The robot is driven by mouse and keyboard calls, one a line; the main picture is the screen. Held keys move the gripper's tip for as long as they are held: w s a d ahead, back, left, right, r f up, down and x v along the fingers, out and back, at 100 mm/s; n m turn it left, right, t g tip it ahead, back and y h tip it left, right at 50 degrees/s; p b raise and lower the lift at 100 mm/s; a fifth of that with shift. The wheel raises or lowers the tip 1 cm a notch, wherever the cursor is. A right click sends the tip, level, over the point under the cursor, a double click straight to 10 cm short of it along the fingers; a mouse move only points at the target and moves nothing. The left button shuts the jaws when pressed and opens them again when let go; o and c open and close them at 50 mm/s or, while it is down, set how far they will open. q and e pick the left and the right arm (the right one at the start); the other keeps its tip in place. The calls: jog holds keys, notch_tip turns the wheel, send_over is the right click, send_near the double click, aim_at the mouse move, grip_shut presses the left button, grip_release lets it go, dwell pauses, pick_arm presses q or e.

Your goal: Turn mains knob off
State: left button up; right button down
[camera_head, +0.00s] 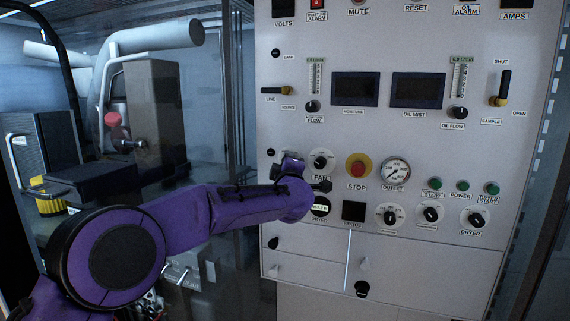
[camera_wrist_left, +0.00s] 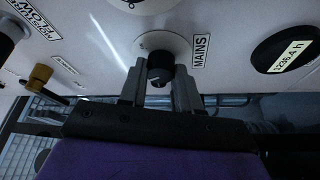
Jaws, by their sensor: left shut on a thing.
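The mains knob (camera_wrist_left: 159,68) is a small black knob on a pale round plate (camera_wrist_left: 178,45), with a MAINS label (camera_wrist_left: 201,52) beside it in the left wrist view. My left gripper (camera_wrist_left: 159,74) has one finger on each side of the knob and is shut on it. In the head view my purple left arm reaches in from the left, and the left gripper (camera_head: 294,168) is at the panel's left side. The mains knob is hidden behind it there. The knob's exact setting is hard to read. My right gripper is in neither view.
The grey panel (camera_head: 430,140) carries the fan knob (camera_head: 321,160), a red stop button (camera_head: 358,167), an outlet gauge (camera_head: 395,172) and a dryer knob (camera_head: 474,217). A brass-coloured handle (camera_wrist_left: 40,77) and a black hour meter (camera_wrist_left: 284,53) flank the mains knob in the wrist view.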

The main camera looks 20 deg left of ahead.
pick_arm(q)
jog(key=shift+r+n+g, duration=0.1)
jog(key=shift+n+g, duration=0.7)
jog(key=shift+n, duration=1.1)
jog(key=o, duration=1)
jog(key=shift+o, duration=0.2)
jog(key=shift+s+a, duration=0.1)
jog(key=shift+a, duration=0.05)
jog(key=b+v, duration=0.6)
jog(key=v, duration=0.4)
jog(key=shift+s, duration=0.25)
